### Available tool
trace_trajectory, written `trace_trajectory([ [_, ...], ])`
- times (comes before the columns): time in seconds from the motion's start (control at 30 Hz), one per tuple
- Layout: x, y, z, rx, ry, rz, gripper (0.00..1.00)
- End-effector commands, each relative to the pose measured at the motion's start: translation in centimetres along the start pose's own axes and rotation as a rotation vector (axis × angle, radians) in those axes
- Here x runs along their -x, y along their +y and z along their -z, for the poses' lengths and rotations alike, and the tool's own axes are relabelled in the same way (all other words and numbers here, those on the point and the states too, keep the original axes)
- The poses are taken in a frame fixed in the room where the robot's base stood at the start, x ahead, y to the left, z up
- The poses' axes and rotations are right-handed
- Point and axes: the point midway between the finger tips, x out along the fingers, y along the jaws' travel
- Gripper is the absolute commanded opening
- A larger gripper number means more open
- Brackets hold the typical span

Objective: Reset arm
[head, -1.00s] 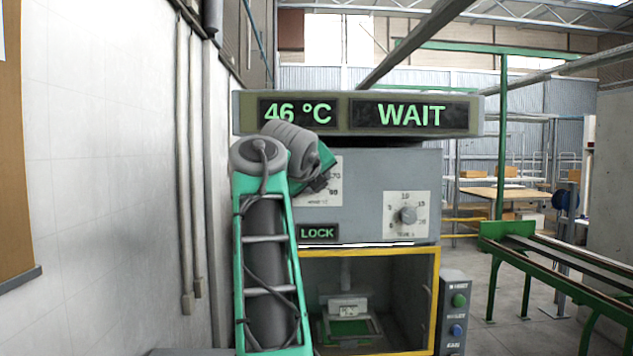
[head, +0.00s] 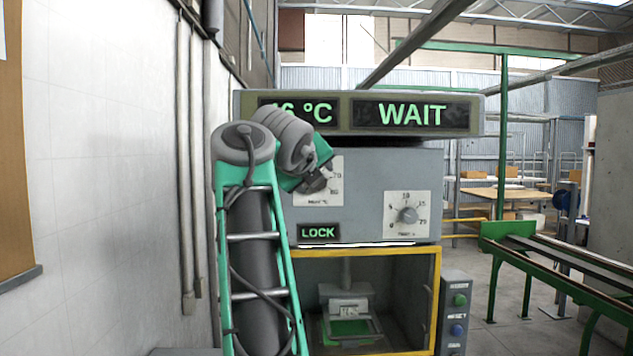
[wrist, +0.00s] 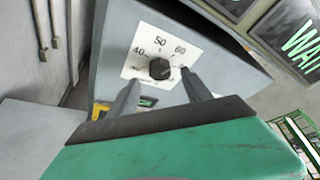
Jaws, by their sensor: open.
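My gripper (wrist: 160,76) is open and empty in the wrist view. Its two fingers stand apart in front of a temperature dial with a dark knob (wrist: 159,69), and I cannot tell whether they touch it. The dial's white plate (wrist: 142,46) is marked 40, 50 and 60. In the head view my green and grey arm rises in front of the machine, and the wrist end covers part of the same dial plate (head: 334,171). The fingers are hard to make out there.
The grey machine (head: 370,165) carries a display (head: 412,114) reading WAIT; the temperature is partly covered by my arm. A lit LOCK sign (head: 318,232), a timer dial (head: 407,214) and a yellow-framed chamber (head: 437,300) are below. A white wall stands close at left.

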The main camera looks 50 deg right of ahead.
Motion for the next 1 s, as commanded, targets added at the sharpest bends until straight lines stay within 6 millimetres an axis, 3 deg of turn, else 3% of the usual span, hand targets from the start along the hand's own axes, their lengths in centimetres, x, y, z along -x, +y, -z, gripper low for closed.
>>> trace_trajectory([
  [0.1,2.3,0.1,-0.2,0.0,-0.003,-0.002,0.57],
  [0.2,3.4,0.1,-0.1,0.0,-0.001,-0.001,0.57],
  [0.67,3.6,0.0,0.0,0.027,0.001,-0.001,0.57],
  [0.77,3.6,0.1,0.0,0.173,0.001,-0.002,0.57],
  [0.9,3.6,0.7,-0.9,0.606,-0.03,-0.013,0.57],
  [0.97,2.3,2.9,-1.1,0.867,-0.047,-0.048,0.57],
  [1.0,0.9,5.2,-0.8,1.057,-0.059,-0.089,0.57],
])
